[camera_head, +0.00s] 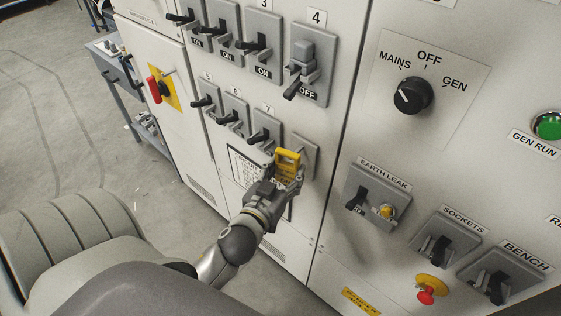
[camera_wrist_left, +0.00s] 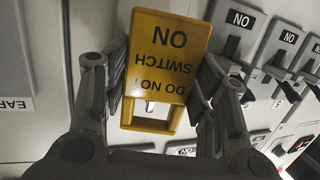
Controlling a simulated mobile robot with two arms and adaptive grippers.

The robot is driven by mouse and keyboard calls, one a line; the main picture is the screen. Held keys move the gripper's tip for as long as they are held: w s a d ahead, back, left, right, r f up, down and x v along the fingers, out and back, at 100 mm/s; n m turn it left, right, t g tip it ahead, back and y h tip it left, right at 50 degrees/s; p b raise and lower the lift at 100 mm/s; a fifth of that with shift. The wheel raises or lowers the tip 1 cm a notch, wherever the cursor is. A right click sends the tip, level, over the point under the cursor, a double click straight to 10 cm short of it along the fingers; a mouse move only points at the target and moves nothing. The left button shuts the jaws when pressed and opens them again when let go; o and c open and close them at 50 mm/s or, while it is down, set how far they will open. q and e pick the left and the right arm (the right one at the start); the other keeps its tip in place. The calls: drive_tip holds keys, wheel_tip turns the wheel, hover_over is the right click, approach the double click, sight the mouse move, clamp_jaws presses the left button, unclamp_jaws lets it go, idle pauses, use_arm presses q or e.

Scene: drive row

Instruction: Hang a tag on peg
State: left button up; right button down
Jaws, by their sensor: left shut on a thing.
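A yellow tag (camera_head: 288,158) is in my left gripper (camera_head: 286,178), in front of the white cabinet below the switch marked 4. In the left wrist view the tag (camera_wrist_left: 158,62) reads DO NOT SWITCH ON upside down, and my left gripper's fingers (camera_wrist_left: 162,85) are shut on its two sides. The tag has a window at its lower end, with a small pale patch showing through it. A grey plate (camera_head: 310,158) shows partly behind the tag. The peg cannot be made out, and I cannot tell whether the tag touches it. My right gripper is not in view.
Switch 4 (camera_head: 304,68) has its handle down at OFF. Black-handled switches, including one marked 7 (camera_head: 264,134), stick out to the left. To the right are a rotary knob (camera_head: 412,95) and the earth leak switch (camera_head: 375,197). Open floor (camera_head: 70,130) lies left.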

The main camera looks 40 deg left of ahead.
use_arm(q)
drive_tip(key=shift+w, duration=0.55)
drive_tip(key=shift+w+f, duration=0.35)
drive_tip(key=shift+w, duration=0.25)
drive_tip(key=shift+w+f, duration=0.15)
drive_tip(key=shift+f, duration=0.05)
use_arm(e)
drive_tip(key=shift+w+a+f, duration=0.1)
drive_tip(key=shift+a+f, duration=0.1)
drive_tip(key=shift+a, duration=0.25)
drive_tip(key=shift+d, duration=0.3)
use_arm(q)
drive_tip(key=o, duration=1.1)
drive_tip(key=shift+c, duration=0.2)
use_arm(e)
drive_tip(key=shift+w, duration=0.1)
use_arm(q)
drive_tip(key=shift+d, duration=0.1)
drive_tip(key=v, duration=1.2)
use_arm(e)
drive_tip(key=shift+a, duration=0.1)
